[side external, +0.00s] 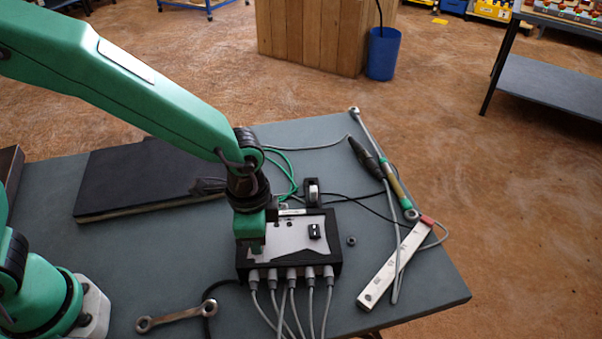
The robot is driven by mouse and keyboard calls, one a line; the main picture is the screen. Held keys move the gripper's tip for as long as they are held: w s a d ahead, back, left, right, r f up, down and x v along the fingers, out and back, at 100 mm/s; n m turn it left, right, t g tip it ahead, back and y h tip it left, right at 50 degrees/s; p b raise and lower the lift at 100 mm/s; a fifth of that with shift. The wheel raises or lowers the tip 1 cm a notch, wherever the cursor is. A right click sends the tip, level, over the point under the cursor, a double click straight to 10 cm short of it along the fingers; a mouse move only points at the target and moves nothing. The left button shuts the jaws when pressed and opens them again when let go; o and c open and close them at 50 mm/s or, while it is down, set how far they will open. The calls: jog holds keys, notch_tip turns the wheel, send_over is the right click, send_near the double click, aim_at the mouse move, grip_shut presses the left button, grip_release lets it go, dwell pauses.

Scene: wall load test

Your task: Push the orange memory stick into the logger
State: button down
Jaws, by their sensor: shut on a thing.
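The logger (288,239) is a black box with a light grey top face, lying on the dark table. Several grey cable plugs enter its front edge. A small black part (315,231) sits on the right of its top face. My gripper (250,246) points down over the left part of the logger. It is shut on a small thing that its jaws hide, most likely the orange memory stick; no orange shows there. I cannot tell whether the held thing touches the logger.
A dark flat panel (140,180) lies behind left. A small nut (351,240) sits beside the logger. Loose cables cross the back.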

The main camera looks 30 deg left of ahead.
jog(key=shift+f, duration=0.4)
dwell(0.8)
jog(key=c, duration=1.3)
grip_release()
jog(key=c, duration=0.3)
jog(key=shift+c, duration=0.2)
jog(key=shift+r, duration=0.2)
jog(key=shift+r, duration=3.35)
